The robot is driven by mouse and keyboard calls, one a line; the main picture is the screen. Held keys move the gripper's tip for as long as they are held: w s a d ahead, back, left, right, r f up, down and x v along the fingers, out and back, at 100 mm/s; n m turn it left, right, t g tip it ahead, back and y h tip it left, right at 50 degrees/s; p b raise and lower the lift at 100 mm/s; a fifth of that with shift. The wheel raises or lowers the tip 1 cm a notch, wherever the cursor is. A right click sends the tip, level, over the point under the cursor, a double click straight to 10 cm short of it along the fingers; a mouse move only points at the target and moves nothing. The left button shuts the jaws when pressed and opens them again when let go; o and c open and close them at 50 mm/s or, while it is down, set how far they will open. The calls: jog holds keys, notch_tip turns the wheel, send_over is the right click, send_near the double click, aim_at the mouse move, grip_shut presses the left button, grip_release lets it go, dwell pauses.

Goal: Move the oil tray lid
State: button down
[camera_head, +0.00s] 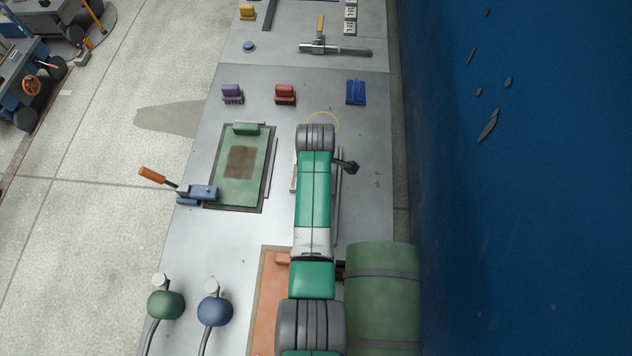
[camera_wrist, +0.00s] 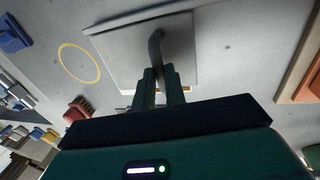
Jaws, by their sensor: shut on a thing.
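The oil tray lid looks to be the flat grey square plate (camera_wrist: 120,62) with a dark curved handle (camera_wrist: 156,46) in the wrist view. My gripper (camera_wrist: 160,75) is shut on this handle, with both fingers close together around its lower end. The near part of the plate is hidden behind the fingers and gripper body. I cannot tell whether the plate rests on the panel or is slightly raised. In the head view my arm covers the gripper and most of the plate.
A yellow ring (camera_wrist: 79,62) is marked on the bare panel beside the plate. A green plate (camera_head: 257,180) lies left of my arm and an orange plate (camera_head: 270,305) lies nearer. Red (camera_head: 285,94), purple (camera_head: 232,92) and blue (camera_head: 356,92) blocks stand beyond. A green cylinder (camera_head: 385,305) is at right.

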jog(key=shift+w+f, duration=0.1)
jog(key=shift+w, duration=0.5)
jog(key=c, duration=1.8)
grip_release()
jog(key=o, duration=0.3)
jog(key=shift+w, duration=0.15)
jog(key=shift+o, duration=0.2)
notch_tip(320, 180, up, 8)
jog(key=s+p, duration=0.1)
jog(key=shift+s+f+p, duration=0.15)
jog(key=shift+s+p, duration=0.15)
jog(key=shift+s, duration=0.05)
